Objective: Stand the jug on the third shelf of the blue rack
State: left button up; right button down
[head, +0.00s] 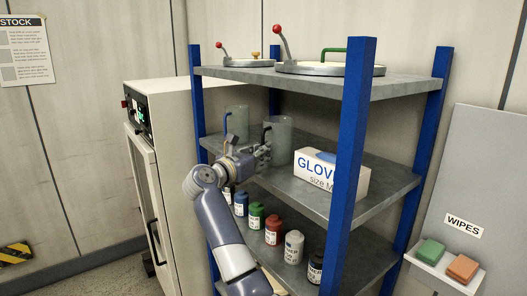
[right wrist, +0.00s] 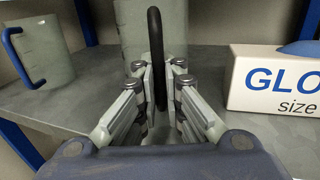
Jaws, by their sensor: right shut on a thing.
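A grey translucent jug (head: 281,141) with a black handle is upright at the middle shelf (head: 295,190) of the blue rack (head: 350,150). My right gripper (head: 263,153) is at its handle side. In the right wrist view, the fingers (right wrist: 157,85) are shut on the black handle (right wrist: 156,45), with the jug body (right wrist: 131,40) behind. The fingers hide the jug's base, so I cannot tell whether it touches the shelf. A second jug (head: 237,121) with a blue handle stands further back left; it also shows in the right wrist view (right wrist: 45,55). My left gripper is out of view.
A glove box (head: 331,174) stands to the right on the same shelf. Several coloured bottles (head: 273,230) stand below. Round lids (head: 330,69) lie on the top shelf. The front blue post (head: 348,150) is an obstacle. A white cabinet (head: 165,120) stands left.

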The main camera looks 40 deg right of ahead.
jog(key=shift+f, duration=0.2)
jog(key=c, duration=1.7)
grip_release()
jog(key=shift+d, duration=0.1)
jog(key=shift+r, duration=0.15)
jog(key=shift+r+p, duration=0.2)
jog(key=shift+p, duration=0.1)
jog(key=a+b, duration=0.2)
jog(key=a, duration=0.2)
jog(key=s+a+b, duration=0.1)
jog(key=a+b, duration=0.2)
jog(key=a, duration=0.1)
jog(key=s+a+b, duration=0.1)
jog(key=a+b, duration=0.1)
jog(key=a, duration=0.2)
jog(key=shift+s+f+b, duration=0.15)
jog(key=shift+s+b, duration=0.05)
jog(key=shift+b, duration=0.2)
